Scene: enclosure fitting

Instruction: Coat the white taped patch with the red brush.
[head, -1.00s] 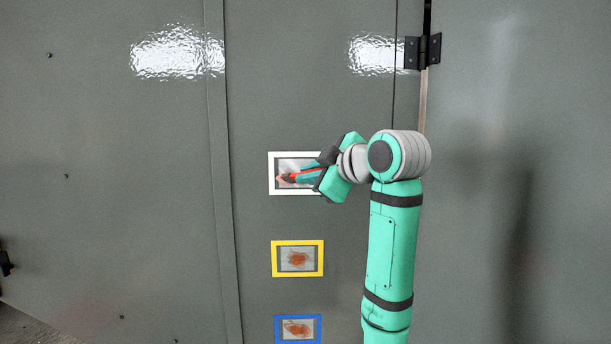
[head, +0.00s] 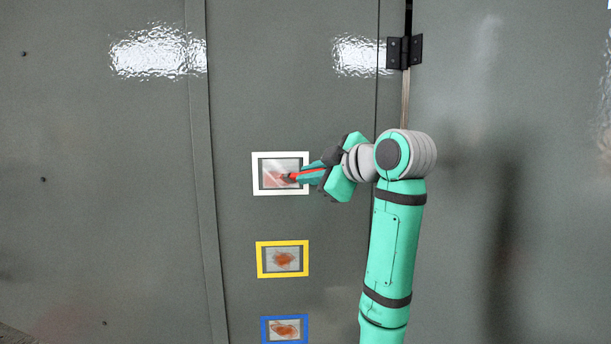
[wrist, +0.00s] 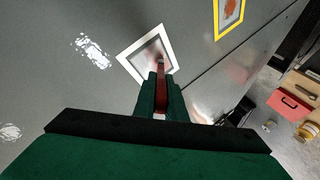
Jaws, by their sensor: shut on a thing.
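The white taped patch (head: 256,176) is a white frame on the grey wall panel, around a paler area that carries a reddish smear at its centre. My gripper (head: 318,174) is shut on the red brush (head: 302,175), to the right of the patch. The brush's dark tip overlaps the right part of the patch in the head view; I cannot tell if it touches. In the wrist view the red brush (wrist: 161,88) stands between the green fingers (wrist: 161,97), and the white frame (wrist: 126,61) lies just beyond it.
A yellow frame (head: 260,260) and a blue frame (head: 266,331), each around an orange-brown smear, sit below the white one. A black hinge (head: 405,51) is at the upper right. The wrist view shows a red box (wrist: 290,105) on the right.

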